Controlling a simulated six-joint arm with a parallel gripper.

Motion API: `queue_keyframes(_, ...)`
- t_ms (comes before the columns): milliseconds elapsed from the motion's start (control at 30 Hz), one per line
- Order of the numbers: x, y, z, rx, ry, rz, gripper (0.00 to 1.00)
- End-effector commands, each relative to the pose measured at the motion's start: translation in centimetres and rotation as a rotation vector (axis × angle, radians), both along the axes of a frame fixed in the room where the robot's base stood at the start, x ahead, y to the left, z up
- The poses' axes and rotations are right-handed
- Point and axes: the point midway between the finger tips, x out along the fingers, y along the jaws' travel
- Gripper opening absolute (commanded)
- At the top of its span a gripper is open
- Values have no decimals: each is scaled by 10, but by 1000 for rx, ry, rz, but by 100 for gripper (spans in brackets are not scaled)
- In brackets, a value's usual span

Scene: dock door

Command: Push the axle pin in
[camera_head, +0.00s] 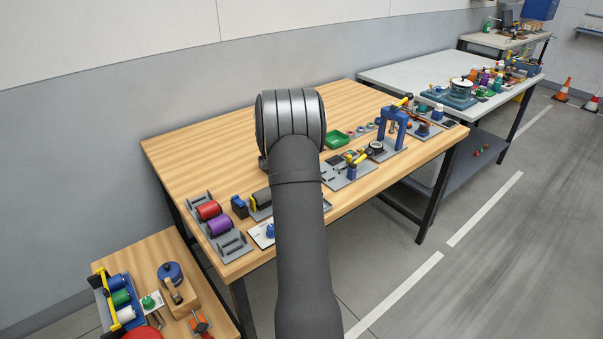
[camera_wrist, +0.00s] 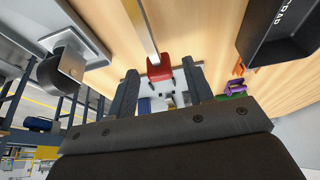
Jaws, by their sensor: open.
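The wrist view shows a dark caster wheel (camera_wrist: 58,80) in a metal fork on a grey plate (camera_wrist: 82,25) at the upper left. An axle pin cannot be made out clearly; a small detail on the fork may be its end. My gripper (camera_wrist: 159,70) is open, its two dark fingers apart. A red block (camera_wrist: 159,66) at the end of a long silver bar (camera_wrist: 147,28) shows between the fingertips. I cannot tell whether it touches them. The wheel is left of the fingers and apart from them. In the head view my own arm hides the gripper.
A black bin (camera_wrist: 278,35) is at the wrist view's upper right. The bench's back left is clear.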

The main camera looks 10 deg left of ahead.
Motion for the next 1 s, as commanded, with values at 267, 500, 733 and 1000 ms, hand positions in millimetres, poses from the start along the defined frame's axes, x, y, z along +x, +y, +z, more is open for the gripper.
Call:
queue_keyframes(267, 1, -1, -3, 0, 0, 0, 47)
queue_keyframes(500, 1, -1, -2, 0, 0, 0, 8)
queue_keyframes(733, -2, 2, -2, 0, 0, 1, 0)
queue_keyframes(1000, -42, 44, -2, 0, 2, 6, 0)
